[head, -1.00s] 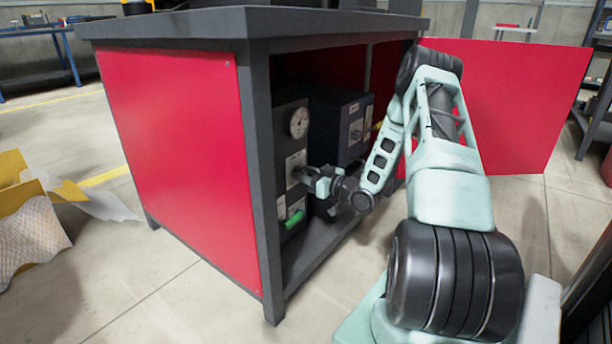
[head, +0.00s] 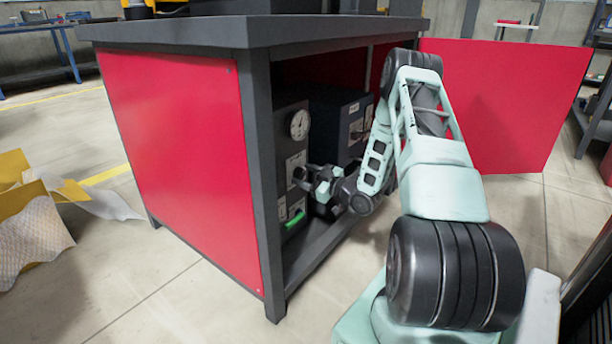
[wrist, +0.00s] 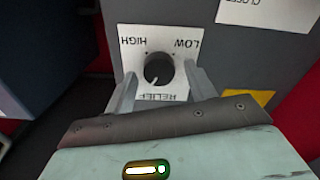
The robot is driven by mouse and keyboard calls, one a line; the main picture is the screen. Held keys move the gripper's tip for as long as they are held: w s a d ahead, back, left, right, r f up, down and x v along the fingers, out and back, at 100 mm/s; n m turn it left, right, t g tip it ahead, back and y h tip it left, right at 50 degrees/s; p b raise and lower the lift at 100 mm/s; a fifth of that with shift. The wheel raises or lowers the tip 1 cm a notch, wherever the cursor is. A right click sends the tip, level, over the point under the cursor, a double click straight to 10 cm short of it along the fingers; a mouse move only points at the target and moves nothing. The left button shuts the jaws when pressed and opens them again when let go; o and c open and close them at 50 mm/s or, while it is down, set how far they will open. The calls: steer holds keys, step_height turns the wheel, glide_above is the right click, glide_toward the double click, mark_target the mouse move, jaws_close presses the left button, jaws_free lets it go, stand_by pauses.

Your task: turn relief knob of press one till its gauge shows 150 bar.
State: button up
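The relief knob (wrist: 158,68) is a round black knob on a white plate marked HIGH, LOW and RELIEF, upside down in the wrist view. My gripper (wrist: 160,78) is open, with one grey finger on each side of the knob and a gap to it on both sides. In the head view my gripper (head: 308,178) is at the front of the nearer dark unit (head: 287,118) under the bench, and hides the knob. The round white pressure gauge (head: 299,124) is above it on that unit; its reading is too small to tell.
A second dark unit (head: 350,105) stands to the right inside the bench. A green handle (head: 295,221) is below my gripper. The bench's grey front leg (head: 266,190) and top (head: 240,27) border the opening. A red panel (head: 505,100) stands behind my arm.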

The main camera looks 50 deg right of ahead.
steer(key=shift+s+d+r+p, duration=0.15)
steer(key=shift+s+p, duration=0.2)
steer(key=shift+s, duration=0.2)
steer(key=s+d+p, duration=0.1)
steer(key=s+p, duration=0.5)
steer(key=s, duration=1)
steer(key=shift+s, duration=0.15)
